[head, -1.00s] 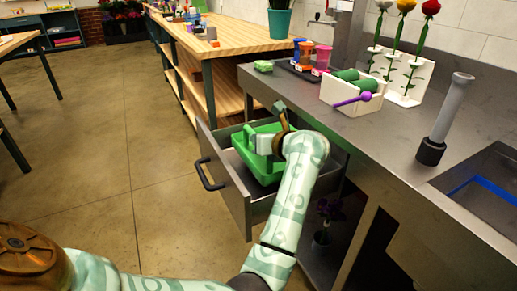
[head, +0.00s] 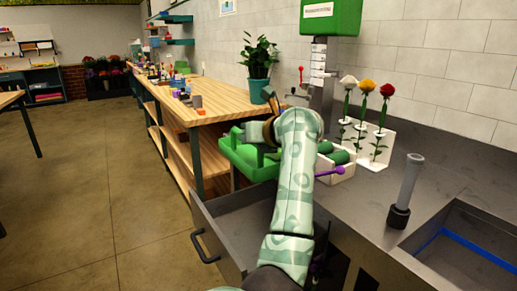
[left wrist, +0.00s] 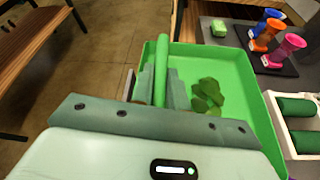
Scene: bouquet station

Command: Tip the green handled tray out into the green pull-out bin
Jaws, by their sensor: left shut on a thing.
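The green handled tray (head: 252,171) is held up over the open grey drawer, beside the counter edge. In the left wrist view the tray (left wrist: 213,58) looks about level, with a small heap of green leaves (left wrist: 207,96) inside. My left gripper (head: 262,131) is shut on the tray's green bar handle, which shows between the fingers in the left wrist view (left wrist: 161,70). My forearm hides part of the tray in the head view. I cannot make out a green pull-out bin. My right gripper is not in view.
The grey drawer (head: 226,232) stands open below the tray. The counter holds a white box with green rolls (head: 338,172), a flower stand (head: 373,152) and a grey upright tool (head: 406,190). A wooden bench (head: 190,112) with a potted plant stands behind. Floor is clear on the left.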

